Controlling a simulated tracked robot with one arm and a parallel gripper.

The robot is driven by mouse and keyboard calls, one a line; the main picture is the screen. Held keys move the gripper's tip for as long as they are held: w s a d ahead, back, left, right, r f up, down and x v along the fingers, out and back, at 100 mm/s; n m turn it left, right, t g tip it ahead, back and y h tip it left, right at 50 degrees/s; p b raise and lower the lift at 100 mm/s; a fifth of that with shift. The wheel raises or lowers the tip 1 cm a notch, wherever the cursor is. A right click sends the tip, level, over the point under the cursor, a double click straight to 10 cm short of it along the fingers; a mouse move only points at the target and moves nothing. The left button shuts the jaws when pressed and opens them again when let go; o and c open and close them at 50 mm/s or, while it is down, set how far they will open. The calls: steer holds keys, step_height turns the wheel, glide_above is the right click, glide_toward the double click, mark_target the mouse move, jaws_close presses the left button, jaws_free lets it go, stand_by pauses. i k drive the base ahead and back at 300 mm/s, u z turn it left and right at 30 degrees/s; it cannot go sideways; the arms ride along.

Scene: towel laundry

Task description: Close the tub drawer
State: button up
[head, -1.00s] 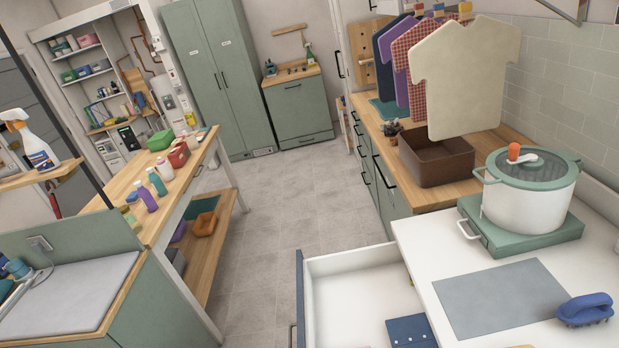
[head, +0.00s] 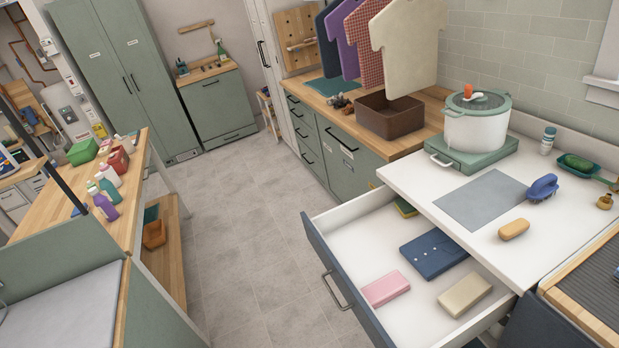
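The tub drawer (head: 340,262) is pulled well out from under the white counter (head: 408,182) at the lower right. It has a dark blue front with a metal bar handle (head: 337,290) facing the aisle. Inside lie a pink block (head: 386,289), a cream block (head: 464,295), a dark blue folded item (head: 433,253) and a yellow-green sponge-like piece (head: 404,207) near the back corner. My gripper does not show in the head view.
The grey tiled floor (head: 240,230) in front of the drawer is clear. A wooden-topped bench (head: 133,200) with bottles stands left. A lidded pot (head: 476,125), blue brush (head: 542,187) and orange soap-like bar (head: 514,229) sit on the counter.

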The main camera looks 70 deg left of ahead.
mark_target(358, 241)
steer(key=k, duration=0.4)
steer(key=u, duration=1.3)
steer(key=i, duration=0.5)
